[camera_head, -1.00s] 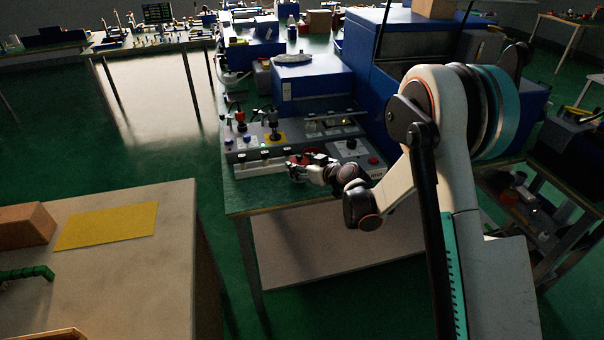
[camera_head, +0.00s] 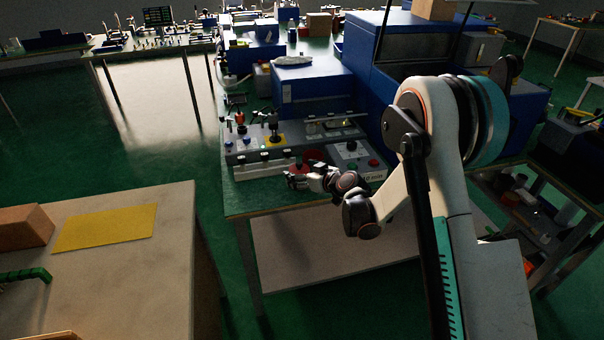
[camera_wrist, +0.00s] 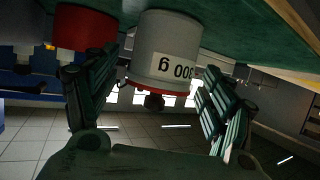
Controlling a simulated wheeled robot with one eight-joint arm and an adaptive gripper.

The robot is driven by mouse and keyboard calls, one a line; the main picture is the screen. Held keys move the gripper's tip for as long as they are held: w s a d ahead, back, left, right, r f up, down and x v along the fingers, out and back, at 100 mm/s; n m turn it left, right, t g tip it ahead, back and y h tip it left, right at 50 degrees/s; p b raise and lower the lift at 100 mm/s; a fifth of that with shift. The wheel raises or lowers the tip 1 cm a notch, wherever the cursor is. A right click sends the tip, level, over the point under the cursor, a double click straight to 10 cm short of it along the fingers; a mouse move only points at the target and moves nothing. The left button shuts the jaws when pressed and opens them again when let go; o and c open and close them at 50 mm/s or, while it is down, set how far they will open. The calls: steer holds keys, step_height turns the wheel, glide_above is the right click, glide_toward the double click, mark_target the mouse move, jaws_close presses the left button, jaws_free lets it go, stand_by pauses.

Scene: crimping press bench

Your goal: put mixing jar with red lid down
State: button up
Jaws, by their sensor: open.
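The mixing jar (camera_wrist: 165,50) is a pale grey cylinder with a printed weight label, a red lid and a dark knob. It appears upside down in the wrist view, as does the whole scene, and its base meets the green bench top. My gripper (camera_wrist: 155,95) has its fingers apart, one to each side of the jar, with a gap visible on the left. Whether the jar is fully between the fingertips or just beyond them I cannot tell.
A red cylinder (camera_wrist: 84,28) stands beside the jar, close to one finger. The green bench (camera_head: 245,200) has a clear front-left corner. A pale table (camera_head: 120,270) stands at left.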

steer(key=s+d+r+m+g+h+p, duration=0.1)
steer(key=s+d+r, duration=0.3)
steer(key=s+r, duration=0.3)
steer(key=s+d+r+m+h+p, duration=0.1)
steer(key=s+d+r, duration=0.3)
steer(key=s+r, duration=0.25)
steer(key=s+d+r+m+g+h+p, duration=0.1)
steer(key=s+d+r+h, duration=0.1)
steer(key=s+d+r, duration=0.35)
steer(key=s+d+r+m+h, duration=0.1)
steer(key=s+d, duration=0.1)
steer(key=s, duration=0.6)
steer(key=s+d+r+m+g+h, duration=0.1)
steer(key=s+d+m+h, duration=0.1)
steer(key=s, duration=0.6)
steer(key=s+d+r+m+h, duration=0.1)
steer(key=s+d, duration=0.3)
steer(key=s, duration=0.4)
steer(key=shift+s+d+r+m+g, duration=0.25)
steer(key=shift+r+m+g, duration=0.05)
steer(key=shift+g, duration=0.1)
